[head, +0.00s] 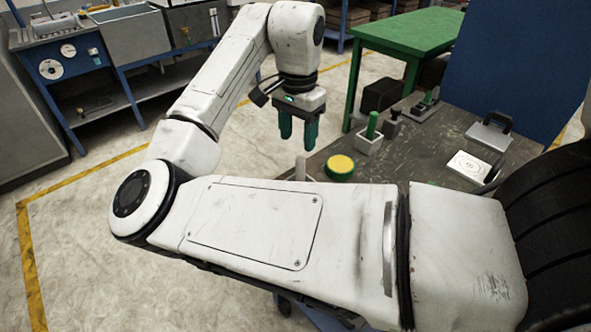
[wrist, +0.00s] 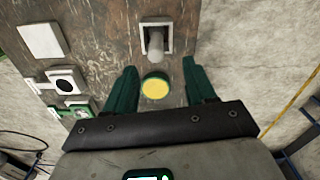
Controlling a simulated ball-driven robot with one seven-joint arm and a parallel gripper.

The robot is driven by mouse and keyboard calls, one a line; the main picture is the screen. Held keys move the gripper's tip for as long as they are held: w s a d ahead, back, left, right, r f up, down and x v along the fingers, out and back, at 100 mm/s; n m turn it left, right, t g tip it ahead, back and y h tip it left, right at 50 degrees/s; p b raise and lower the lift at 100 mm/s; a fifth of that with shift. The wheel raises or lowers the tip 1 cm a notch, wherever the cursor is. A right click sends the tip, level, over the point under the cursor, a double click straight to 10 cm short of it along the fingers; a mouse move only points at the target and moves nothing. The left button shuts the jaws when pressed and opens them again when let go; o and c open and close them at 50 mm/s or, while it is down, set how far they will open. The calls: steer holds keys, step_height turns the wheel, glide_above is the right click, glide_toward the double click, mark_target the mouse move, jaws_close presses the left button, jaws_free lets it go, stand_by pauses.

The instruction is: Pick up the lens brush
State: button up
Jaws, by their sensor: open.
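My gripper (head: 298,138) hangs open and empty over the left edge of the table, fingers pointing down. In the wrist view, its green fingers (wrist: 160,68) are apart, with a round yellow pad (wrist: 155,87) with a green rim showing between them. The pad also shows in the head view (head: 340,167). Beyond the fingertips, a pale rod (wrist: 156,46) stands in a square white holder (wrist: 143,26). A green upright piece (head: 372,124) stands on a white block (head: 369,144). I cannot tell for sure which piece is the lens brush.
A green table (head: 410,30) stands behind. My own arm hides the table's near part.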

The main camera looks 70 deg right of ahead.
mark_target(300, 169)
step_height(300, 169, down, 5)
steer(key=shift+r, duration=0.2)
steer(key=shift+s+f, duration=0.15)
steer(key=shift+f, duration=1.25)
steer(key=shift+s+f, duration=0.15)
steer(key=shift+f, duration=1.25)
steer(key=shift+c, duration=0.5)
jaws_close()
